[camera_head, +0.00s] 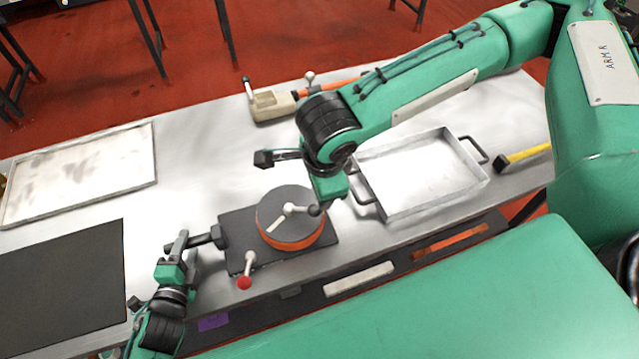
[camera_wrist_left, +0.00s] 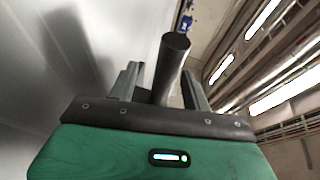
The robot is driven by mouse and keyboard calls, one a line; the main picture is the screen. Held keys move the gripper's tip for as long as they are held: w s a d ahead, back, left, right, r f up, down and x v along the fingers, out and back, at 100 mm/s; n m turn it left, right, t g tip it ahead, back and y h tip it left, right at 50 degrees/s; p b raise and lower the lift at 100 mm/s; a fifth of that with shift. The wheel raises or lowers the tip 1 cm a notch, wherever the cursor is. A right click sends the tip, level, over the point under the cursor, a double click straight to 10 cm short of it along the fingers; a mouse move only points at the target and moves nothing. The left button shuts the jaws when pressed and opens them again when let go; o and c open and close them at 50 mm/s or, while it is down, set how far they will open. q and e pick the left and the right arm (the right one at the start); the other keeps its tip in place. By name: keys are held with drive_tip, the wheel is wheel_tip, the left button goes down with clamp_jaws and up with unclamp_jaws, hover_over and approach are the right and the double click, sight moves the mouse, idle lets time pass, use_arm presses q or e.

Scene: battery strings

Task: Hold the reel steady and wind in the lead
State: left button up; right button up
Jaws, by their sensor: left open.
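The reel (camera_head: 285,203) is a dark round disc with an orange band (camera_head: 296,244) around its lower side, on a dark base plate (camera_head: 236,263). A white crank (camera_head: 277,220) lies across its top. A dark round bar (camera_head: 207,238) sticks out from the plate's left side. My left gripper (camera_head: 178,246) is open at this bar; in the left wrist view the bar (camera_wrist_left: 172,65) stands between the fingers (camera_wrist_left: 160,85), with gaps beside it. My right gripper (camera_head: 320,206) is at the crank's outer end; its fingers are too small to tell their state.
A lever with a red knob (camera_head: 244,282) stands at the plate's front. A metal tray (camera_head: 487,180) with handles lies to the right, near a yellow-handled tool (camera_head: 525,154). A tan clamp-like device (camera_head: 270,104) with an orange part lies behind. A pale framed panel (camera_head: 152,166) and a dark mat (camera_head: 65,285) lie left.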

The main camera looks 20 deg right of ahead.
use_arm(q)
drive_tip(key=v, duration=1)
